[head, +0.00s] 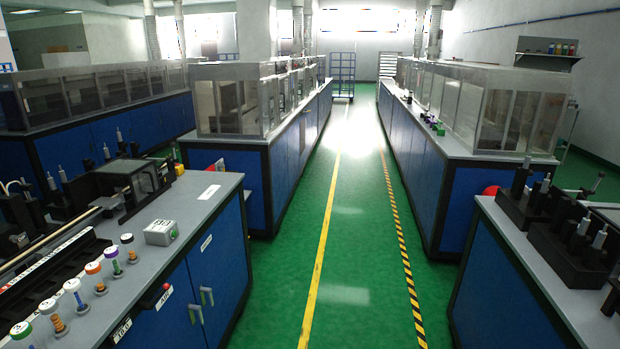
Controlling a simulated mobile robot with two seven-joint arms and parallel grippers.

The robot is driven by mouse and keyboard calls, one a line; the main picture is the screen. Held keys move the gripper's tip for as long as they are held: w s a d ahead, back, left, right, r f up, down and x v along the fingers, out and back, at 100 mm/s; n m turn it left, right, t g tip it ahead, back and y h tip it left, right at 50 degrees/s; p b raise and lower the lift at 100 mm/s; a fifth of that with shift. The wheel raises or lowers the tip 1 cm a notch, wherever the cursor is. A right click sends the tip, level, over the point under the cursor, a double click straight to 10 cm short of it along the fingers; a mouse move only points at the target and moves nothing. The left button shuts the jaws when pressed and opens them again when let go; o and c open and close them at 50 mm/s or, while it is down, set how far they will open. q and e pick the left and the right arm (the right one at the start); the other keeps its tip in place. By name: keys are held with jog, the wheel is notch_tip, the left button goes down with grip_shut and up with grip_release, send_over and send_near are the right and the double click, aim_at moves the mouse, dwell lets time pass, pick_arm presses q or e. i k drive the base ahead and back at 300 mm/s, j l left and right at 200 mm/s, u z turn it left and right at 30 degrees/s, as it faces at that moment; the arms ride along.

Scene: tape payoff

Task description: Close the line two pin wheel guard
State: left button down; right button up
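No guard in view carries a line-two label that I can read, so I cannot tell which one is the pin wheel guard. A small black-framed guard with clear panels (150,180) stands on the near left bench, at its far end. I cannot tell whether it is open or shut. Larger clear enclosures stand on the machine line left of the aisle (232,107) and on the line to its right (505,118). Neither of my grippers is in view.
A green aisle (325,235) runs clear down the middle, with a yellow line and a striped line. The near left bench (205,200) holds several spools (93,275) and a grey box (161,232). Black fixtures (522,205) stand on the near right bench. A blue rack (342,75) stands far back.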

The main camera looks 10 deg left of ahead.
aim_at(142, 176)
jog(key=i+u, duration=0.1)
jog(key=i, duration=1.35)
jog(key=l, duration=0.1)
